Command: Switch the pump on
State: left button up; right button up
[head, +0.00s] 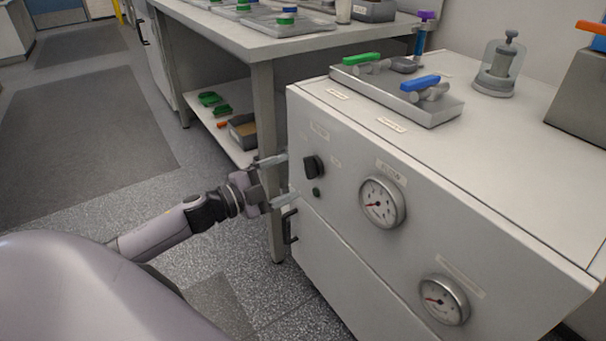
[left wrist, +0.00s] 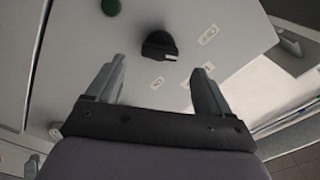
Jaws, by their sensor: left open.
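The pump's cabinet (head: 345,213) is a white box at the right of the head view. The fingers also show in the left wrist view (left wrist: 157,88). My right gripper is not in view.
Two gauges (head: 382,202) (head: 443,300) are on the panel right of the knob. A black handle (head: 290,226) is below. On top are a tray (head: 433,113) with green and blue valve levers and a glass-covered part (head: 499,65). A workbench (head: 262,47) stands behind left.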

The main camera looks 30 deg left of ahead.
aim_at(306, 170)
pick_arm(q)
jog(key=shift+b+x, duration=0.45)
jog(key=shift+x, duration=2.25)
jog(key=shift+c, duration=0.3)
jog(key=c, duration=1)
